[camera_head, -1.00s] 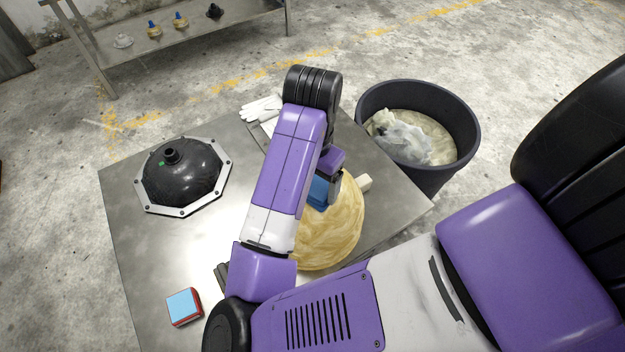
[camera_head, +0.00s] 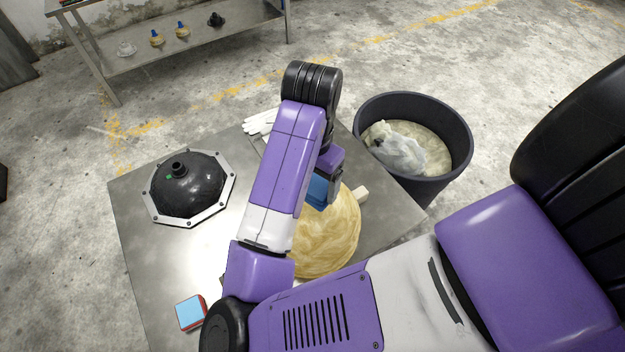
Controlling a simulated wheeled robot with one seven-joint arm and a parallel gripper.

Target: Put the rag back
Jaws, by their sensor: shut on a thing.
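My gripper (camera_head: 327,186) is beside my forearm, over the upper part of a round tan dome (camera_head: 327,238) on the metal table (camera_head: 190,258). It is shut on a blue piece (camera_head: 317,190), which looks like the rag. My arm hides part of this piece. I cannot tell whether the piece touches the dome.
A black dome with a pale bolted flange (camera_head: 190,187) sits on the table's left. A blue and red block (camera_head: 191,313) lies near the front. White gloves (camera_head: 260,121) lie at the back edge. A dark bin (camera_head: 440,182) stands right of the table. A low shelf (camera_head: 190,40) is behind.

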